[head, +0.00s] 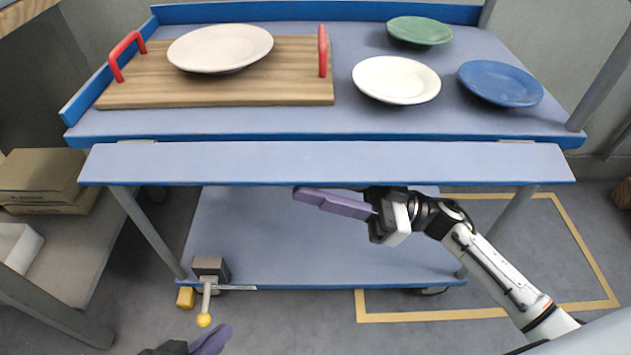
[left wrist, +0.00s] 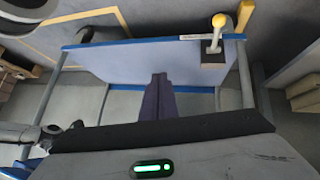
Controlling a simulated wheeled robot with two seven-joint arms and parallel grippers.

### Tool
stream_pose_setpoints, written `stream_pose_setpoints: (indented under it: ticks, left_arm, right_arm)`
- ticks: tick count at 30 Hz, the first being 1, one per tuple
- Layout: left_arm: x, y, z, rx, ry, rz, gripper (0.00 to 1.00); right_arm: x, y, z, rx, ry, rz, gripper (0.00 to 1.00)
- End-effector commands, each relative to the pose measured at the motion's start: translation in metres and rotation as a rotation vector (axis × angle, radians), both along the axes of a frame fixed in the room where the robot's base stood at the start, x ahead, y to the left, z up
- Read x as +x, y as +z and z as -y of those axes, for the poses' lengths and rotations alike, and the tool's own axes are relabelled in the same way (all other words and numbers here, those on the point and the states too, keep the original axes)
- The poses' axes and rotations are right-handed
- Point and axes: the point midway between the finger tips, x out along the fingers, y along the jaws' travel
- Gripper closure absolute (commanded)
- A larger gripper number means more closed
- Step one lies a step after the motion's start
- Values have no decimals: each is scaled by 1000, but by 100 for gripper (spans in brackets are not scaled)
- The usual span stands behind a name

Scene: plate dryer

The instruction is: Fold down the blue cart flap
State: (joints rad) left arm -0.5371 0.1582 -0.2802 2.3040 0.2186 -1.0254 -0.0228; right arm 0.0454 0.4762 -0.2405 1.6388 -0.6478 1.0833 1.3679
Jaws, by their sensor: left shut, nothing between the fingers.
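The cart flap (head: 325,164) is a long pale panel with a blue front edge. It sticks out level from the front of the cart top, with hinges at its back edge. My right gripper (head: 308,196) is below the flap's front edge near the middle, its purple fingers pointing left. The flap hides part of it, and I cannot tell whether it touches the flap or how far its fingers are apart. My left gripper (head: 222,335) is low at the bottom edge of the head view, clear of the flap. In the left wrist view its purple fingers (left wrist: 157,80) are shut and empty.
The cart top holds a wooden tray (head: 120,95) with red handles, a plate (head: 220,46) on it, and white (head: 397,80), green (head: 420,30) and blue (head: 500,84) plates. A lower shelf (head: 250,240) has a grey block with a yellow-knobbed lever (head: 204,319) at its front left.

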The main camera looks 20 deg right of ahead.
Motion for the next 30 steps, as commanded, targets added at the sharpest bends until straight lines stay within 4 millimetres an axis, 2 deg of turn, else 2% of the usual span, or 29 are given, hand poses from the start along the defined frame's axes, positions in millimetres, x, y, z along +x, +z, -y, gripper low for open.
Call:
stream_pose_setpoints:
  ticks: [5, 10, 17, 20, 23, 30]
  left_arm:
    - [0, 0, 0, 0, 0, 0, 100]
    - [0, 0, 0, -1, 0, 1, 100]
    - [0, 1, 0, -1, 0, 1, 100]
    - [1, 10, -1, 0, 7, 10, 100]
    - [-4, 12, -9, 5, 45, 15, 100]
    - [-14, 34, -33, 9, 151, 91, 100]
  right_arm:
    - [0, 0, 0, 0, 0, 0, 72]
    - [0, 0, 0, 0, 0, 0, 100]
    - [0, 0, 0, 0, 0, -1, 100]
    - [-1, 4, 0, 5, 1, -17, 100]
    - [-3, 10, -1, 17, 1, -58, 100]
    - [-9, 18, -2, 54, 1, -195, 100]
